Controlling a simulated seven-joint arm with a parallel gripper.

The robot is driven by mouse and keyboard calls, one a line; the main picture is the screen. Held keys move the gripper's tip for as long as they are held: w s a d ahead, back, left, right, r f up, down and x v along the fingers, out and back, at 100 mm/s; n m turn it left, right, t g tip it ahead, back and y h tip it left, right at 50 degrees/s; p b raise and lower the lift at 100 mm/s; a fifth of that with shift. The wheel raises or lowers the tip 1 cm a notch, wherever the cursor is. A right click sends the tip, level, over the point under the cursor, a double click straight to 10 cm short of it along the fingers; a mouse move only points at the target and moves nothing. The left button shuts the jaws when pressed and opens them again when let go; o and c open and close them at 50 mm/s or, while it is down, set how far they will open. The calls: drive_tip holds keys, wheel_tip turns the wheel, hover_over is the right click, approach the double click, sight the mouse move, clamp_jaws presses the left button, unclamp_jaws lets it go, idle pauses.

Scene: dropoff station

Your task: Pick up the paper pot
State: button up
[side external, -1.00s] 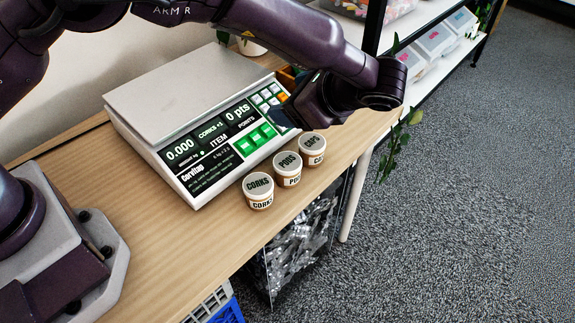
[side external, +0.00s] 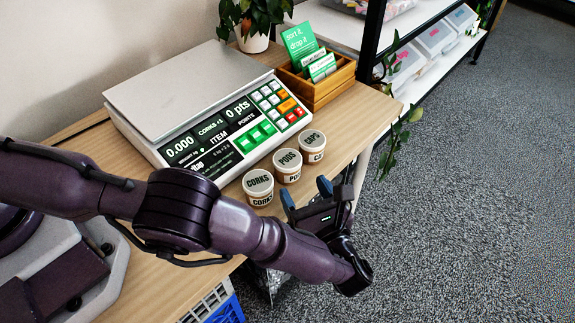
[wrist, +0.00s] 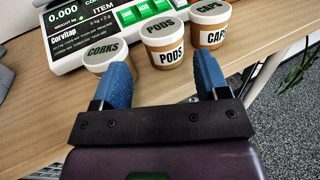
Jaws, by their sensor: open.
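In the wrist view, PODS (wrist: 168,42) is ahead of the gap between the fingertips (wrist: 161,72). CORKS (wrist: 106,54) is behind the left fingertip, which hides part of it. CAPS (wrist: 208,28) is beyond the right fingertip. I cannot tell whether any finger touches a pot.
The scale (side external: 190,95) stands close behind the pots. A wooden box (side external: 330,88) of cards and a potted plant (side external: 252,38) are at the back. A trailing plant (side external: 396,140) hangs at the right. The wooden table's (side external: 150,275) left front is mostly clear.

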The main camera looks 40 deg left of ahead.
sight(293, 171)
drive_tip(key=x, duration=0.8)
drive_tip(key=shift+f, duration=0.1)
drive_tip(key=c, duration=0.7)
